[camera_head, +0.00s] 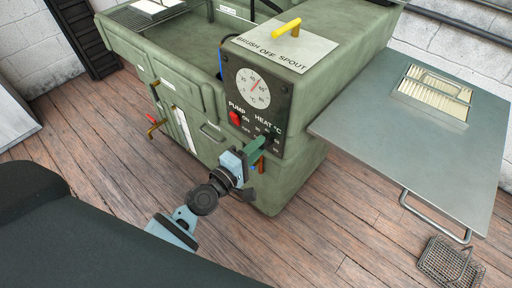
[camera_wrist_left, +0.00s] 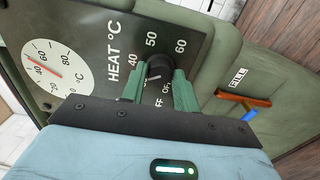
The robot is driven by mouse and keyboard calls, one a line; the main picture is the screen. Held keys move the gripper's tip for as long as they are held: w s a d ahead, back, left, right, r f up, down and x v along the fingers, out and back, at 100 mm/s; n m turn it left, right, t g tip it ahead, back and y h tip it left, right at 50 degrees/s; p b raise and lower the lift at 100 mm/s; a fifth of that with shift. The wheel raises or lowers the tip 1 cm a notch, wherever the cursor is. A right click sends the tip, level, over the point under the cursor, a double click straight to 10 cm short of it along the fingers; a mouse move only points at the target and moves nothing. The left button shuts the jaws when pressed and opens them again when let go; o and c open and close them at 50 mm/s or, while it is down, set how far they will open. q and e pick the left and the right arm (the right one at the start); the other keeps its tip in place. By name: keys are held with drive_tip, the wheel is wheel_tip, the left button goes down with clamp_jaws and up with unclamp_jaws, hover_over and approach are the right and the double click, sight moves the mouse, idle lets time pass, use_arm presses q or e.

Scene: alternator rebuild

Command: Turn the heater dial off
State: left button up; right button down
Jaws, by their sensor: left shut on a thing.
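The heater dial (camera_wrist_left: 160,67) is a dark round knob on the black panel, under the "HEAT °C" label with marks 40, 50, 60 and a partly covered OFF. My left gripper (camera_wrist_left: 158,84) has its two green fingers closed on either side of the dial. A short white mark shows on the knob, but the fingers partly hide the scale, so I cannot tell its exact setting. In the head view my left gripper (camera_head: 262,145) is at the panel's lower right and mostly covers the dial. My right gripper is not in view.
A temperature gauge (camera_head: 253,88) and a red pump switch (camera_head: 235,118) sit on the panel of the green washer (camera_head: 295,165). An orange-handled tap (camera_wrist_left: 243,99) by the FILL label is close to the gripper. A grey metal surface (camera_head: 350,125) juts out at right; a wire basket (camera_head: 447,264) is on the floor.

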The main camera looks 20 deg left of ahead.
use_arm(q)
drive_tip(key=n+p, duration=0.2)
drive_tip(key=n, duration=1.1)
drive_tip(key=shift+r+n, duration=0.1)
drive_tip(key=shift+n, duration=0.3)
drive_tip(key=shift+n+p, duration=0.6)
drive_tip(key=shift+n, duration=1.3)
drive_tip(key=o, duration=1)
drive_tip(key=shift+c, duration=0.2)
drive_tip(key=shift+s, duration=0.1)
